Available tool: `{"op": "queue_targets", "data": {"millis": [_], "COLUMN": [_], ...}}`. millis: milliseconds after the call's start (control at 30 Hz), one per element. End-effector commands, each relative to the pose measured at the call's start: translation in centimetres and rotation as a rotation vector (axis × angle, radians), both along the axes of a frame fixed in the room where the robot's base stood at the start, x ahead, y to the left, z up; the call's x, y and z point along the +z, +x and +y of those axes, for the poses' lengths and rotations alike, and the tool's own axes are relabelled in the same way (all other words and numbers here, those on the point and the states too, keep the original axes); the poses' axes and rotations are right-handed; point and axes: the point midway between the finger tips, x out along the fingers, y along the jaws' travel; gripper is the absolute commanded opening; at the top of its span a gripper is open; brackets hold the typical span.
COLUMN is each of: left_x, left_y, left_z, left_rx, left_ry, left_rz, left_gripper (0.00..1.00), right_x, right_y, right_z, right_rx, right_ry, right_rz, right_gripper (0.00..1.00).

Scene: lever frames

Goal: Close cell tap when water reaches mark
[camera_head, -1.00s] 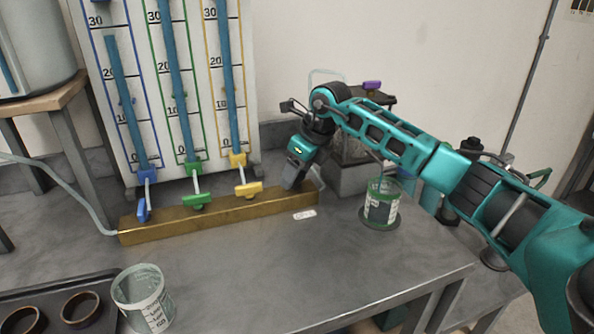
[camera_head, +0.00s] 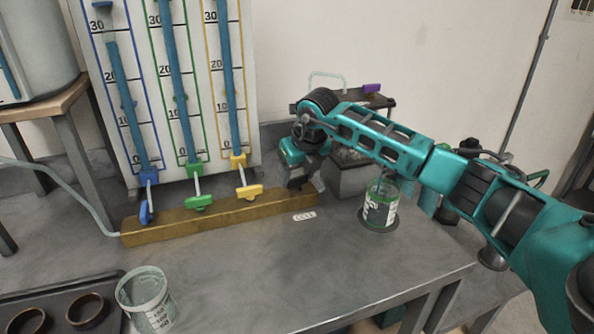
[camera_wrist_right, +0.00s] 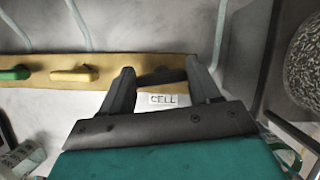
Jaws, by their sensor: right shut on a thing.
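My right gripper (camera_head: 298,182) is at the right end of the brass manifold bar (camera_head: 225,215), just behind the white CELL label (camera_head: 304,216). In the right wrist view its fingers sit either side of a dark tap handle (camera_wrist_right: 162,76) lying along the bar, and they are shut on it. The gripper hides this tap in the head view. Three standpipes with blue water rise on the board. The water in the blue-framed tube (camera_head: 124,90) tops out between 20 and 30; the other two tops are out of view. My left gripper is out of view.
Blue (camera_head: 146,212), green (camera_head: 199,203) and yellow (camera_head: 249,192) taps stand along the bar. An empty-looking beaker (camera_head: 146,298) and dark tray (camera_head: 52,292) are front left. The middle bench is clear.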

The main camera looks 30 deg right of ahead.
Motion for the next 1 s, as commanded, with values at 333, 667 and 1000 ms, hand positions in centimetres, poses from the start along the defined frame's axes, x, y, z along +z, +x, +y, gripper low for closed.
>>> {"op": "queue_targets", "data": {"millis": [333,667,1000], "left_x": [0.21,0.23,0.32], "left_y": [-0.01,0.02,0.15], "left_z": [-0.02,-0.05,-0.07], "left_rx": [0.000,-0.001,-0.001], "left_ry": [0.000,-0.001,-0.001], "left_rz": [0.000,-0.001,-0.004], "left_gripper": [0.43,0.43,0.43], "right_x": [0.07,0.07,0.07], "right_y": [0.03,0.03,0.03], "right_z": [0.06,0.02,0.00], "right_rx": [-0.164,-0.202,-0.202], "right_ry": [0.000,0.000,0.001], "right_rz": [-0.001,-0.001,0.000], "right_gripper": [0.31,0.31,0.70]}}
